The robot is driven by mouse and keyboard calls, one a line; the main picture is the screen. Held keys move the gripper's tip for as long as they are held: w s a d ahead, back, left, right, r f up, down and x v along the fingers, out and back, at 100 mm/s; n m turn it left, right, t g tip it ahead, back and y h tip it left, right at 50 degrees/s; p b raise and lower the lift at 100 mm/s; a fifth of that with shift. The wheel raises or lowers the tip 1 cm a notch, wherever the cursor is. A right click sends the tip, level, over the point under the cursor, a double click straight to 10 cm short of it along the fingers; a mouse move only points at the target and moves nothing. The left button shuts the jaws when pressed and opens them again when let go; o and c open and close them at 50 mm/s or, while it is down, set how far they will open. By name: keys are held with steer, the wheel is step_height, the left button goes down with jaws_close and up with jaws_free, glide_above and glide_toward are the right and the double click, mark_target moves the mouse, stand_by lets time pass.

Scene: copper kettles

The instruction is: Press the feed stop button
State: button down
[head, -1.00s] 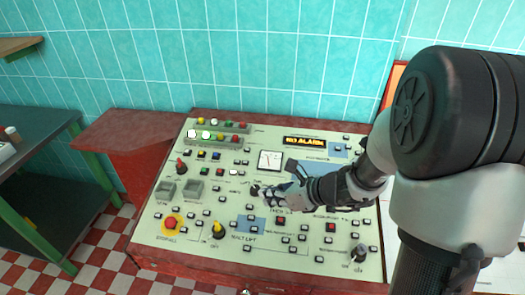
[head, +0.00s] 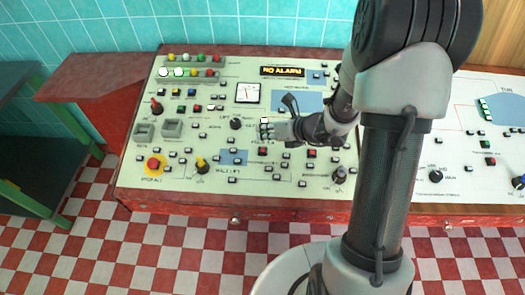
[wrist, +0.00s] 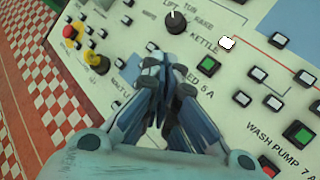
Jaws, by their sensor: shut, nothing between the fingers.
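The control panel (head: 215,125) is a pale sloped board with many small buttons. A red square button (head: 262,151) shows just below my gripper (head: 268,130) in the head view. It lies in the group that the wrist view labels as a 5 A feed, but its own label is too small to read. My gripper also shows in the wrist view (wrist: 165,80), shut and empty over the panel. Its fingers cover part of the feed label and the panel beneath. A green button (wrist: 207,63) sits beside the fingers. I cannot tell whether the fingertips touch the panel.
A black knob (wrist: 176,23) stands near the fingertips. A red stop-all mushroom button (head: 153,163) and a yellow knob (head: 201,164) are at lower left. Another red button (head: 311,153) lies right of the first. The display (head: 282,71) reads NO ALARM.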

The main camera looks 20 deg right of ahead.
mark_target(264, 151)
steer(key=f+b, duration=0.1)
steer(key=f, duration=0.1)
steer(key=w+f+b, duration=0.1)
steer(key=f+b, duration=0.2)
steer(key=f, duration=0.2)
steer(key=shift+w+d+b, duration=0.2)
steer(key=shift+d+b, duration=0.05)
steer(key=shift+b, duration=0.15)
stand_by(0.9)
steer(key=shift+f+b, duration=0.4)
steer(key=shift+w+f, duration=0.1)
steer(key=shift+f, duration=0.25)
stand_by(0.5)
steer(key=shift+r, duration=0.15)
steer(key=shift+r+p, duration=0.3)
steer(key=shift+r, duration=0.35)
steer(key=r+p, duration=0.2)
steer(key=s+r+p, duration=0.1)
steer(key=r, duration=0.2)
steer(key=shift+s+a+p, duration=0.15)
steer(key=shift+a+p, duration=0.05)
steer(key=shift+p, duration=0.15)
